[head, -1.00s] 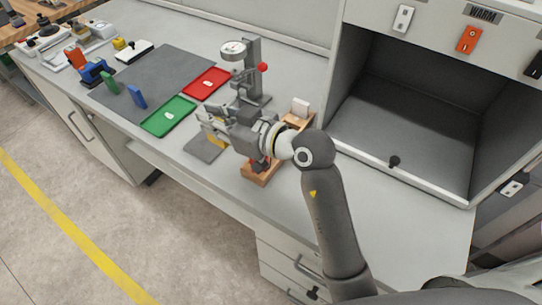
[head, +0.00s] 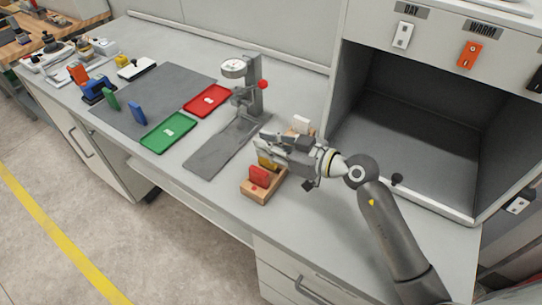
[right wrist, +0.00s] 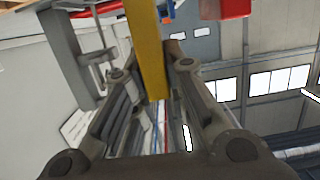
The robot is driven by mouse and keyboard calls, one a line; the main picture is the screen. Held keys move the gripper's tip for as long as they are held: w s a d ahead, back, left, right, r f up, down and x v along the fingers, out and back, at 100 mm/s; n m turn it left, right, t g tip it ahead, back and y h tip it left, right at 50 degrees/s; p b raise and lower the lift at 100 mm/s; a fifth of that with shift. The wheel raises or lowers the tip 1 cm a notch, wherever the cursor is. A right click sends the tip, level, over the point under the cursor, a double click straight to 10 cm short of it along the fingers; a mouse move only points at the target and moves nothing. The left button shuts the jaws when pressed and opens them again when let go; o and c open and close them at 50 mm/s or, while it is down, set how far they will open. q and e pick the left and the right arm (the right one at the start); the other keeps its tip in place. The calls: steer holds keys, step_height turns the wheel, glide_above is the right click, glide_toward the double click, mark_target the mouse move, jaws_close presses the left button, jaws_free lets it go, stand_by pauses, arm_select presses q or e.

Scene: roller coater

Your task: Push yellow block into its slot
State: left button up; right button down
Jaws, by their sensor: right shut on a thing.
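My right gripper (head: 264,150) is over a wooden rack (head: 262,198) on the bench. It is shut on the yellow block (head: 267,162), which shows just below the fingers, behind a red block (head: 259,176). In the right wrist view the yellow block (right wrist: 147,50) stands long and narrow between the fingers of my right gripper (right wrist: 150,75). The gripper hides much of the rack, and I cannot tell whether the yellow block's lower end is inside a slot. My left gripper is not in view.
A white block (head: 300,124) stands at the rack's far end. A dial gauge stand (head: 252,90) rises behind the gripper. Green (head: 168,132) and red (head: 208,100) trays lie to the left. An open cabinet bay (head: 410,130) is to the right.

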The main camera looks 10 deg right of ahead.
steer(key=f, duration=0.4)
steer(key=shift+w+d+b, duration=0.1)
steer(key=shift+d+b, duration=0.3)
steer(key=c, duration=1.5)
jaws_free()
steer(key=shift+f, duration=0.15)
steer(key=shift+o, duration=0.2)
steer(key=shift+d, duration=0.1)
steer(key=b+v, duration=0.1)
steer(key=v, duration=1.1)
steer(key=shift+r, duration=0.3)
